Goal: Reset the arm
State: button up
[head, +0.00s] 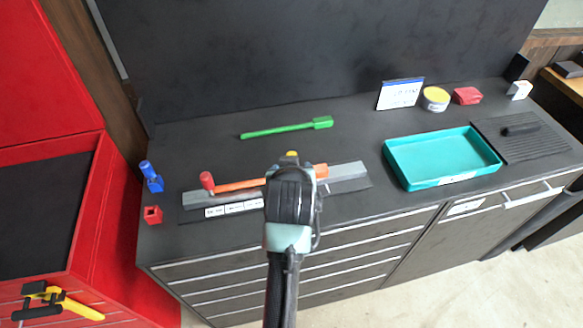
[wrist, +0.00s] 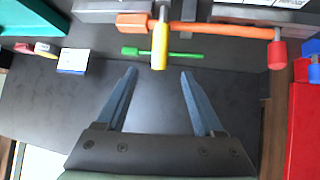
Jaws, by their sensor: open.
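My gripper (wrist: 159,73) is open in the wrist view, with its two blue-grey fingers apart and nothing between them. In the head view my arm rises from the bottom centre over the bench, and my wrist hides the fingers. The arm covers part of a grey rack (head: 347,171) bearing an orange bar (head: 238,185) with a red end (head: 207,182). A yellow handle (wrist: 160,46) stands at this bar in the wrist view. A green long tool (head: 287,129) lies on the bench behind it, and shows beyond the fingertips in the wrist view.
A teal tray (head: 398,173) and a dark ribbed mat (head: 553,150) are at the right. A white sign (head: 400,94), yellow-topped tin (head: 435,99) and red block (head: 467,96) stand behind. Blue (head: 151,177) and red (head: 153,215) pieces are left, near a red cabinet (head: 90,215).

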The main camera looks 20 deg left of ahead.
dwell(0.4)
jog(key=w+d+r+m+t+b, duration=0.1)
jog(key=d+r+t, duration=0.3)
jog(key=r, duration=0.9)
jog(key=w+d+r+m+t, duration=0.1)
jog(key=d+r+t, duration=0.3)
jog(key=r, duration=0.9)
jog(key=s+d+r+m+t+h, duration=0.1)
jog(key=s+d+r+t, duration=0.1)
jog(key=s+r, duration=0.3)
jog(key=s+d+r+m+t+h+b, duration=0.1)
jog(key=s+d+r+t, duration=0.2)
jog(key=s+r, duration=0.3)
jog(key=s+d+r+m+t+h, duration=0.1)
jog(key=s+d+r+t, duration=0.2)
jog(key=r, duration=1.1)
jog(key=s+t, duration=0.2)
jog(key=s, duration=0.1)
jog(key=shift+w+f, duration=0.1)
